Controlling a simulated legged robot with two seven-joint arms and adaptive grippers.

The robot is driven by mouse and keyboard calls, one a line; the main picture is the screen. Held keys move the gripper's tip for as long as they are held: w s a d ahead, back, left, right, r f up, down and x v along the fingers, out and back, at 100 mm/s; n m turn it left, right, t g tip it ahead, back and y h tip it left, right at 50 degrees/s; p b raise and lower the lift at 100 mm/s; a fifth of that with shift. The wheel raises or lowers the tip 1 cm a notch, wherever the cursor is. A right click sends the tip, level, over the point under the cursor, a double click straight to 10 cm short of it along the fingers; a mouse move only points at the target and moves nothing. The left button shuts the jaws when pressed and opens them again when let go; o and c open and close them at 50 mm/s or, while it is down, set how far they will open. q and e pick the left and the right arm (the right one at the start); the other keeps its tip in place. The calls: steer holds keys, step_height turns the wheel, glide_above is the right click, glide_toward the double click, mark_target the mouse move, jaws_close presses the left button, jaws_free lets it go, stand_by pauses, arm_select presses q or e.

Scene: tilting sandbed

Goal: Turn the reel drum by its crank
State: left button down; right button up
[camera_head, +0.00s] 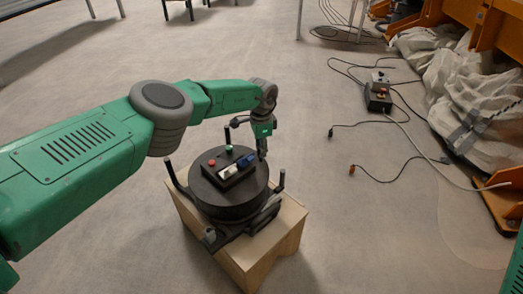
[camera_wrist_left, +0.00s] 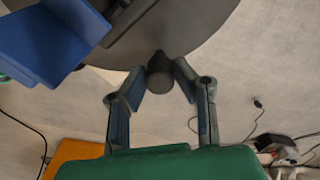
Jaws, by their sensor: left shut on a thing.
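The reel drum (camera_head: 214,203) is a dark, round, flat-topped drum in a black frame with upright posts. It sits on a wooden stand (camera_head: 245,262) in the head view. My left gripper (camera_head: 262,153) points down at the drum's far right edge. In the left wrist view, its two fingers (camera_wrist_left: 160,85) are shut on a dark, rounded crank handle (camera_wrist_left: 160,70) at the rim of the drum (camera_wrist_left: 200,22). The rest of the crank is hidden. My right gripper is out of view.
On the drum lies a dark block with red, green, white and blue parts (camera_head: 230,171). Cables and a small control box (camera_head: 378,98) lie on the floor to the right. White sacks (camera_head: 465,95) and an orange frame (camera_head: 445,12) stand beyond.

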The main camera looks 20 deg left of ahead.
arm_select(q)
steer(key=shift+d+f, duration=0.1)
steer(key=shift+d, duration=0.1)
steer(key=c, duration=1.3)
jaws_free()
steer(key=shift+f, duration=0.1)
steer(key=shift+w, duration=0.1)
steer(key=shift+r, duration=0.25)
steer(key=shift+a+r, duration=0.1)
steer(key=shift+r, duration=0.15)
step_height(320, 180, up, 11)
steer(key=shift+w+r, duration=0.1)
